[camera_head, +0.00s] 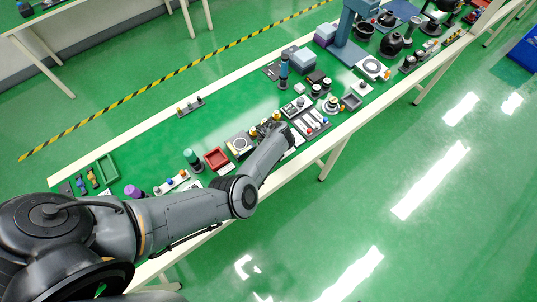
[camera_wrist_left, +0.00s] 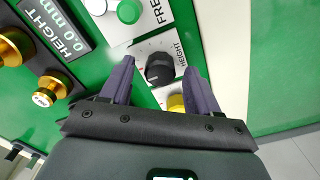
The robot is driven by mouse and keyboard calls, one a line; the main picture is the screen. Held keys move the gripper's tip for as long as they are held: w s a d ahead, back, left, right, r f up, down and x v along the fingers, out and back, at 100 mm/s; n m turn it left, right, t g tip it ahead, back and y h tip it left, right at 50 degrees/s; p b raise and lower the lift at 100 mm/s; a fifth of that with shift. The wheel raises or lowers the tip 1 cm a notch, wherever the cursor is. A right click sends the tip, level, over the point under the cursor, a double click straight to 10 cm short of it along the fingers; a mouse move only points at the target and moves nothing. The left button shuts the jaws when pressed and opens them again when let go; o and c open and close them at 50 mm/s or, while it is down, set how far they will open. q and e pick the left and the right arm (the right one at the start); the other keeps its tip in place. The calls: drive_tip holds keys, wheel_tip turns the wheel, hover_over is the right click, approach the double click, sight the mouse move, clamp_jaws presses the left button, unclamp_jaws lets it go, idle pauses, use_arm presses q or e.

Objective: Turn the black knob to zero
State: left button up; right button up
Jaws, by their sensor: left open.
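The black knob (camera_wrist_left: 160,68) sits on a white panel labelled HEIGHT (camera_wrist_left: 172,48) with tick marks around it, in the left wrist view. My left gripper (camera_wrist_left: 159,75) is open, with one dark finger on each side of the knob; I cannot tell whether either finger touches it. The knob's pointer position is too small to read. In the head view my left gripper (camera_head: 268,128) reaches down over the green table and hides the knob. My right gripper is not in view.
A yellow knob (camera_wrist_left: 177,103) lies close below the black knob, between the fingers. A display reading 0.0 mm (camera_wrist_left: 63,17) and gold knobs (camera_wrist_left: 48,91) stand to the left. In the head view a red tray (camera_head: 217,159) and several devices crowd the green table (camera_head: 150,138).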

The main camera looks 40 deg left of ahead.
use_arm(q)
wheel_tip(320, 180, up, 11)
drive_tip(key=p, duration=0.3)
drive_tip(key=shift+a+f, duration=0.1)
idle(0.5)
drive_tip(key=s+a+r+m+t+y+p, duration=0.35)
drive_tip(key=a+r+m+p, duration=0.25)
drive_tip(key=a+r+m, duration=0.35)
drive_tip(key=s+d+r+m+h+p, duration=0.2)
drive_tip(key=s+d+r+m+p, duration=0.1)
drive_tip(key=s+d+r+m, duration=0.5)
drive_tip(key=s+d+r+m+h+p, duration=0.1)
drive_tip(key=s+d+r+m+p, duration=0.2)
drive_tip(key=s+d+r+m, duration=0.5)
drive_tip(key=s+d+m, duration=0.3)
drive_tip(key=s+d, duration=0.1)
drive_tip(key=shift+s+d+r+m+h, duration=0.15)
drive_tip(key=shift+d+r+m+h, duration=0.1)
drive_tip(key=shift+m+h, duration=0.1)
